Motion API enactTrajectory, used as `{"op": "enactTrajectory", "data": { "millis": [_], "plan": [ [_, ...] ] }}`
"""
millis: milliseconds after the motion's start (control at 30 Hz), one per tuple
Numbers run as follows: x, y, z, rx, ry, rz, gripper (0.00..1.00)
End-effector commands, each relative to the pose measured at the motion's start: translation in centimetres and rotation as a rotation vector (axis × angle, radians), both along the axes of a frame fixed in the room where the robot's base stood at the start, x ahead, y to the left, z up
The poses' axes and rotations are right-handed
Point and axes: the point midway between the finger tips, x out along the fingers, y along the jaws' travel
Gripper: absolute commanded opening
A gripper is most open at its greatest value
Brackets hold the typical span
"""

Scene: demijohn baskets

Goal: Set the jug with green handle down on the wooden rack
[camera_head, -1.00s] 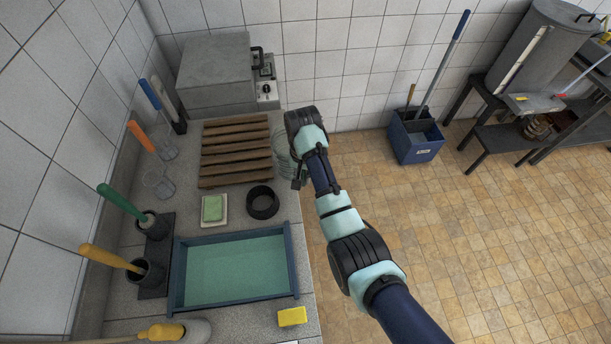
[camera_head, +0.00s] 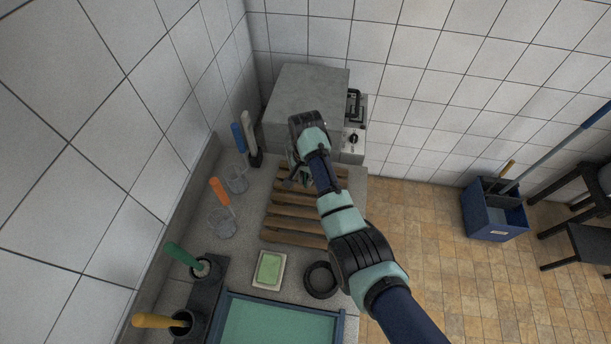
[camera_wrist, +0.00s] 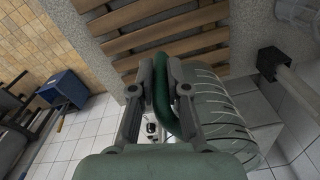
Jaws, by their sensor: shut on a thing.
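My gripper (camera_wrist: 162,72) is shut on the green handle (camera_wrist: 164,105) of a ribbed clear glass jug (camera_wrist: 222,118) in the wrist view. The jug lies to the right of the fingers there. In the head view my gripper (camera_head: 297,180) is over the back part of the wooden rack (camera_head: 293,225), and my arm hides most of the jug. The rack's slats (camera_wrist: 160,45) also show at the top of the wrist view. I cannot tell whether the jug touches the rack.
A grey metal box (camera_head: 305,95) stands behind the rack. Brushes (camera_head: 240,140) stand at its left, near the wall. A green sponge on a dish (camera_head: 269,270), a black ring (camera_head: 321,280) and a blue-edged basin (camera_head: 275,322) lie in front. The rack's front slats are clear.

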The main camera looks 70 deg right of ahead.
Motion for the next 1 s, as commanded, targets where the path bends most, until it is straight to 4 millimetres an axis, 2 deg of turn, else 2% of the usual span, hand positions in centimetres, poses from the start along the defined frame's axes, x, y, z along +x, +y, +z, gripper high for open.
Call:
{"op": "enactTrajectory", "data": {
  "millis": [333, 733, 1000],
  "plan": [
    [0.0, 0.0, 0.4, -0.005, -0.008, 0.004, 0.0],
    [0.0, 0.0, -4.6, -0.004, -0.008, 0.004, 0.0],
    [0.0, 0.0, -5.7, -0.006, -0.009, 0.004, 0.0]
  ]
}}
